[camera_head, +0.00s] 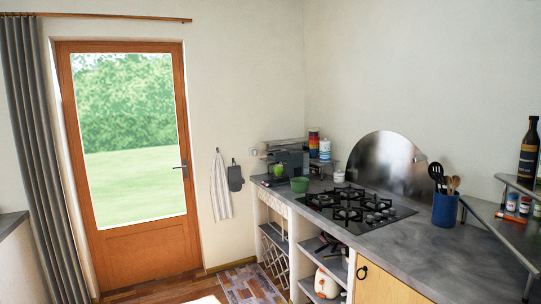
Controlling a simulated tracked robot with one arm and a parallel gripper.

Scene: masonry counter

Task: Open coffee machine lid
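A dark grey boxy appliance (291,160) stands at the far left end of the grey counter (440,262), against the back wall. It may be the coffee machine, but it is too small to be sure, and I cannot make out its lid. A green cup or pot (300,185) stands in front of it and a green apple (278,170) shows by its front. My gripper is not in view.
A black gas hob (357,208) is set in the counter, with a round metal splash plate behind. A blue utensil pot (445,210) and a corner shelf with a dark bottle (528,152) stand at right. Floor shows before the glazed door (130,160).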

